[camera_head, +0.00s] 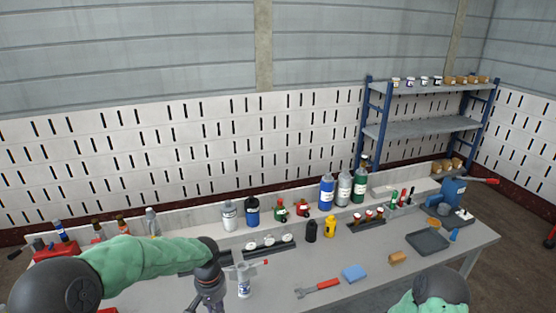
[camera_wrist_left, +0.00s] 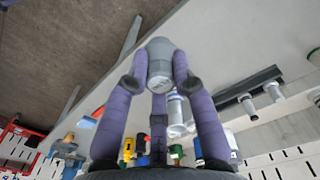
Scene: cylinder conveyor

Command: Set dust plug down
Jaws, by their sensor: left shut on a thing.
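My left gripper (camera_wrist_left: 160,85) has purple fingers closed around a grey rounded plug (camera_wrist_left: 160,60), which I take to be the dust plug. The plug sits between the fingertips over the grey bench. In the head view my left gripper (camera_head: 210,300) is at the bottom edge, just left of a white spray bottle (camera_head: 244,286). Its fingertips are cut off and the plug is hidden there. My right arm shows only at the bottom right; its gripper is out of the picture.
A rack with white-topped items (camera_head: 268,243) lies behind the spray bottle. The front middle has clear patches.

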